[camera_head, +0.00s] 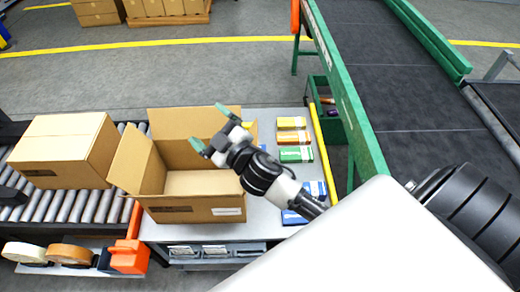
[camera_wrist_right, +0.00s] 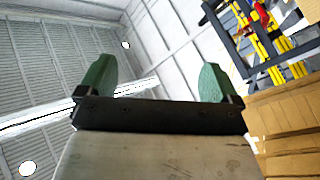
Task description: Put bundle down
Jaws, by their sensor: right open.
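My right gripper (camera_head: 209,127) is above the open cardboard box (camera_head: 185,213) on the grey table. Its green fingers are apart. The right wrist view also shows my right gripper (camera_wrist_right: 155,82) open, with nothing between the fingers. Flat bundles lie to the right of the box: a yellow one (camera_head: 291,123), an orange one (camera_head: 293,137), a green one (camera_head: 296,155) and blue ones (camera_head: 315,188). My forearm partly covers the blue bundles. The visible part of the box floor is bare; the arm hides some of its right side. My left gripper is not in view.
A closed carton (camera_head: 62,150) sits on the roller conveyor (camera_head: 85,207) at left. Tape rolls (camera_head: 70,253) and an orange tool (camera_head: 130,257) are at the lower left. A green-framed belt machine (camera_head: 350,110) stands at right, with a green bin (camera_head: 330,128) beside the table.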

